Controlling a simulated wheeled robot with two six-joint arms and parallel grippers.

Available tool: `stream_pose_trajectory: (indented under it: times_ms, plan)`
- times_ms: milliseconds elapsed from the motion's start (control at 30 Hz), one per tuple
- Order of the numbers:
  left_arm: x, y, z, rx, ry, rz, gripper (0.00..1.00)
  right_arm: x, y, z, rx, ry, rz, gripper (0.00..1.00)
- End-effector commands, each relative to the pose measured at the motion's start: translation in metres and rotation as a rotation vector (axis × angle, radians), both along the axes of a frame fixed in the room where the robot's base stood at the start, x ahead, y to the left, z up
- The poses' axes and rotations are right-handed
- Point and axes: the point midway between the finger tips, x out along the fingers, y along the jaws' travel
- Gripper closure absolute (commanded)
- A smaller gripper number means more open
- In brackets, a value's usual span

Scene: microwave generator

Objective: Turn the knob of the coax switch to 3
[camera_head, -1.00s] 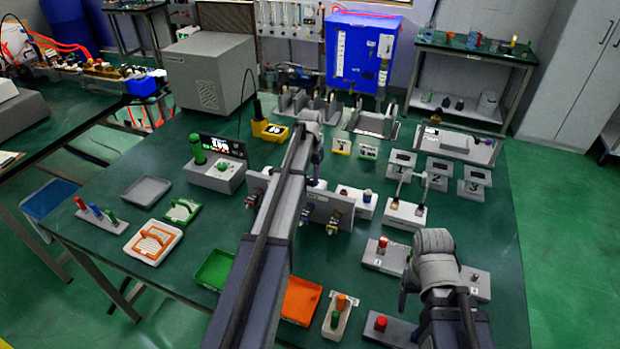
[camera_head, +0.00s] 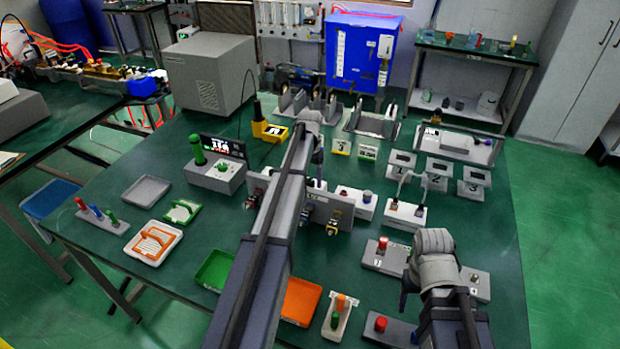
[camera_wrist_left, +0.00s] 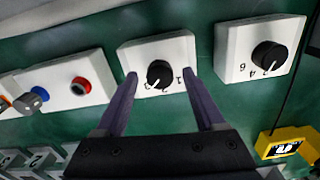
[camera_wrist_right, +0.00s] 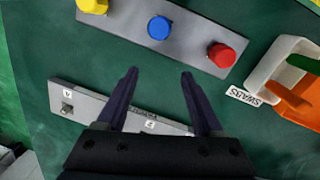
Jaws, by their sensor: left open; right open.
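In the left wrist view a white box (camera_wrist_left: 129,55) carries a black knob (camera_wrist_left: 159,72) with a white pointer line. Small digits, including 1 and 3, are printed around the knob on the side towards my gripper. The exact digit the pointer meets is hard to read. My left gripper (camera_wrist_left: 160,74) is open, with one fingertip on each side of the knob in the picture; contact cannot be told. In the head view my left arm hides this box. My right gripper (camera_wrist_right: 160,73) is open and empty above the green table.
A second white box (camera_wrist_left: 231,50) with a black knob and digits 4 and 6 stands to the right. A box with red and blue buttons (camera_wrist_left: 60,90) is at the left. Below my right gripper lie a button panel (camera_wrist_right: 188,35) and a grey numbered plate (camera_wrist_right: 88,105).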

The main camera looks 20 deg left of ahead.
Motion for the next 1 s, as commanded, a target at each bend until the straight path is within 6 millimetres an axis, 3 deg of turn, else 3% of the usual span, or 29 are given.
stream_pose_trajectory:
  times_ms: [600,1000]
  plan:
    - [0.0,0.0,0.073,0.0,0.0,0.0,0.29,0.0,0.0,0.072,0.0,0.0,0.0,0.32]
    - [0.0,0.0,0.074,0.0,0.0,0.0,0.29,0.0,0.0,0.074,0.0,0.0,0.0,0.32]
